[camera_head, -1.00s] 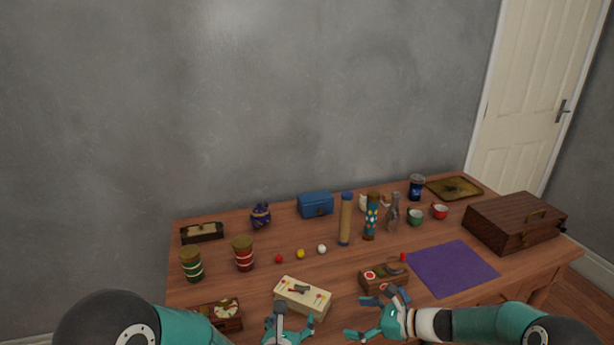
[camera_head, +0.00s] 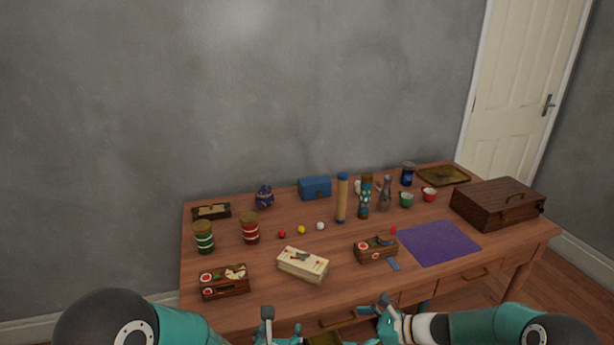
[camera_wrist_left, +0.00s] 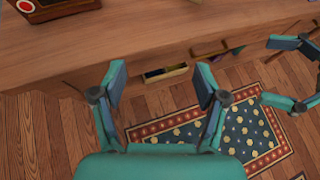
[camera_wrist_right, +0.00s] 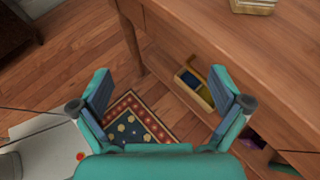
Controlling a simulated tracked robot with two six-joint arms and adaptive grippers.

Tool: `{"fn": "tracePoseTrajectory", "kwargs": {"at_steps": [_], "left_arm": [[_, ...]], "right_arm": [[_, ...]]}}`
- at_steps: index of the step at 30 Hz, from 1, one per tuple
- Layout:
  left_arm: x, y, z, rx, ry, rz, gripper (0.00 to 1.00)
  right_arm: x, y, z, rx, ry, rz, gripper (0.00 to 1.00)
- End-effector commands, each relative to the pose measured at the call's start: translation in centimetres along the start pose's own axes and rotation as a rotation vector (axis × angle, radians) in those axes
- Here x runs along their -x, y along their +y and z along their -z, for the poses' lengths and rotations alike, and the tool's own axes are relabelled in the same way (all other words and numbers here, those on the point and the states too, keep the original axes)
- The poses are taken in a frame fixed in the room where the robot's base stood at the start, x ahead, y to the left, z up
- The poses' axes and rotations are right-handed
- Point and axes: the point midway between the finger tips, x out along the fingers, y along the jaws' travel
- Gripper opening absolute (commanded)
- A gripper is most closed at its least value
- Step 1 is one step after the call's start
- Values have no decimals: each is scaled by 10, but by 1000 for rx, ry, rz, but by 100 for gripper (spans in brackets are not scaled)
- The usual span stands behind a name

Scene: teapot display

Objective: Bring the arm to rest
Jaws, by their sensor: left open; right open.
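My left gripper (camera_head: 282,332) is at the bottom of the head view, in front of the table's front edge. In the left wrist view (camera_wrist_left: 161,80) its two fingers are spread with nothing between them. My right gripper (camera_head: 374,322) is also low in the head view, near the table's front edge. In the right wrist view (camera_wrist_right: 160,92) its fingers are spread and empty, over the floor and rug. Part of the right gripper also shows at the right of the left wrist view.
The wooden table (camera_head: 340,290) holds cups, jars, small boxes, a purple cloth (camera_head: 438,243) and a brown case (camera_head: 497,204). A drawer (camera_wrist_right: 194,86) stands open under its front edge. A patterned rug (camera_wrist_left: 235,125) lies on the floor.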

Motion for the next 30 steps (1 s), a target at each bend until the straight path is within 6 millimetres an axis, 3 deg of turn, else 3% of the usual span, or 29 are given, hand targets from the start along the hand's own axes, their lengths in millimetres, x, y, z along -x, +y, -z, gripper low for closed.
{"fn": "tracePoseTrajectory", "kwargs": {"at_steps": [5, 11, 14, 17, 21, 24, 27, 30], "left_arm": [[2, 30, 41, 120, 146, -102, 73], [20, 66, 105, 334, 364, -269, 73], [40, 82, 148, 503, 507, -387, 73], [74, 91, 198, 744, 677, -544, 73], [124, 80, 252, 1153, 875, -788, 73], [150, 61, 274, 1467, 961, -960, 73], [164, 41, 284, 1797, 987, -1130, 73], [166, 27, 287, 2138, 941, -1296, 73]], "right_arm": [[-5, 23, 24, 55, 86, -46, 100], [-8, 60, 60, 160, 212, -126, 100], [-6, 85, 83, 245, 293, -186, 100], [-1, 117, 112, 372, 387, -271, 100], [13, 158, 146, 588, 495, -399, 100], [24, 184, 165, 757, 543, -488, 100], [34, 207, 177, 935, 568, -569, 100], [42, 228, 184, 1118, 568, -640, 100]]}}
